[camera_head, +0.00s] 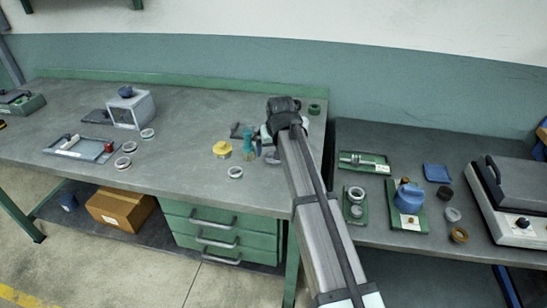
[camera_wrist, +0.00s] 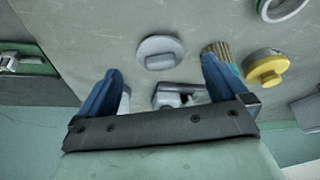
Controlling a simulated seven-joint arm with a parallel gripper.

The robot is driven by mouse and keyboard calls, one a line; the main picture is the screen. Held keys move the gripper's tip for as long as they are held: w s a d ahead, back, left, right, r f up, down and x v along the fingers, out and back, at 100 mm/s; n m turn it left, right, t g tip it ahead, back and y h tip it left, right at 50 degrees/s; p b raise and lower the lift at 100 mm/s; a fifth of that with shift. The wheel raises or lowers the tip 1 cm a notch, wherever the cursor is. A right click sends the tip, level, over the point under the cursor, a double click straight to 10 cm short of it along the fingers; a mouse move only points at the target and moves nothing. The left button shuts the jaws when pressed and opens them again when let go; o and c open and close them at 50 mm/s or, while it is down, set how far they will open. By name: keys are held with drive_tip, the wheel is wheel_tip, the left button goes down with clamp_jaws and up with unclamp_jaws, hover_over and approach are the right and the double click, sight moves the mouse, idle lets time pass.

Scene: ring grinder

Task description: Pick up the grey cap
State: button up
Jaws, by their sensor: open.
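The grey cap (camera_wrist: 160,52) is a round disc with a small raised knob. It lies on the grey workbench just beyond my fingertips in the wrist view, with bare bench around it. A small grey shape (camera_head: 272,157) beside my gripper in the head view looks like the same cap. My gripper (camera_wrist: 161,65) is open and empty, with its two blue fingers spread wide and pointing toward the cap. Its height above the bench is hard to tell. In the head view my arm hides most of the gripper.
A brush (camera_wrist: 219,50) is partly behind the right finger in the wrist view, with a yellow cap (camera_wrist: 266,68) beside it. A grey metal object (camera_wrist: 178,95) shows between the fingers. A pale ring (camera_head: 235,171) lies near the bench front.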

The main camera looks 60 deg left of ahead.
sight(268, 157)
drive_tip(key=x, duration=0.4)
drive_tip(key=shift+w+a+r, duration=0.1)
drive_tip(key=shift+w+a, duration=0.05)
drive_tip(key=shift+a, duration=0.15)
drive_tip(key=shift+c, duration=0.2)
drive_tip(key=c, duration=1.1)
